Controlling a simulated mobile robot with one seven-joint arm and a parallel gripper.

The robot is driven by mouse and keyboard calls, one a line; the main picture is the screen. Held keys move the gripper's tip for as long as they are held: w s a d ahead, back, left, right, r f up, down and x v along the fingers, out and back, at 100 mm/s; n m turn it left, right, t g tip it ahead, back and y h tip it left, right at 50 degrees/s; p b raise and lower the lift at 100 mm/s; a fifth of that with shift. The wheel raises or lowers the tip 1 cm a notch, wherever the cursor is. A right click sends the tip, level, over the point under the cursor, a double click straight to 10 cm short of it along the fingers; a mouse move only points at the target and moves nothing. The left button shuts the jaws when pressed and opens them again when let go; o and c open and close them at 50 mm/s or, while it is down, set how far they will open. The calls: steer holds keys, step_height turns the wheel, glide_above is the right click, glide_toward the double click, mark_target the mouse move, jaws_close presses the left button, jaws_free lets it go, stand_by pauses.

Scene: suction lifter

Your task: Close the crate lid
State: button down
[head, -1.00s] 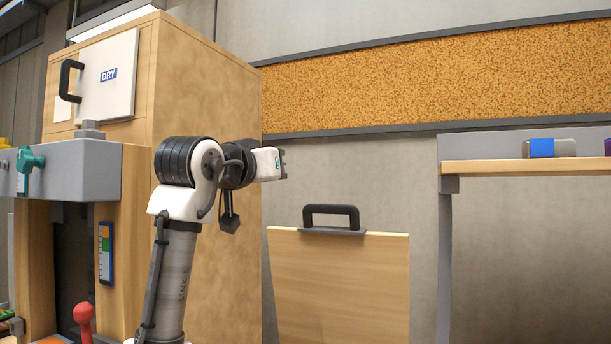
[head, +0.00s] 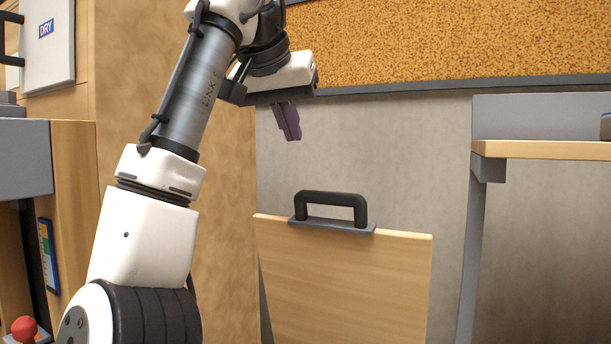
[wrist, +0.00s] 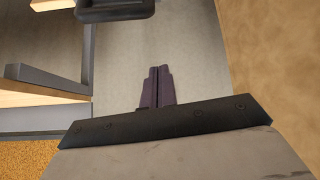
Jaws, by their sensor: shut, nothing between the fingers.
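The crate lid (head: 350,275) is a light wooden panel standing upright, with a black handle (head: 331,200) on its top edge. The handle also shows at the top of the wrist view (wrist: 115,12), with a bit of the wooden lid (wrist: 52,4) beside it. My gripper (head: 292,137) is above and a little left of the handle, apart from it, pointing down. Its dark fingers (wrist: 158,70) are together and empty. The crate body below the lid is out of view.
A shelf (head: 540,149) with a grey frame stands to the right of the lid. A cork board (head: 460,45) hangs on the wall behind. Bare wall lies between lid and shelf.

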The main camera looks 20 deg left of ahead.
mark_target(299, 191)
steer(key=w+f, duration=0.1)
steer(key=f, duration=0.1)
steer(key=w+f+p, duration=0.1)
steer(key=f, duration=0.2)
steer(key=w+f, duration=0.1)
steer(key=f, duration=0.2)
steer(key=shift+p, duration=0.3)
steer(key=shift+s+d+f, duration=0.15)
steer(key=shift+s+f, duration=0.1)
steer(key=shift+s, duration=0.1)
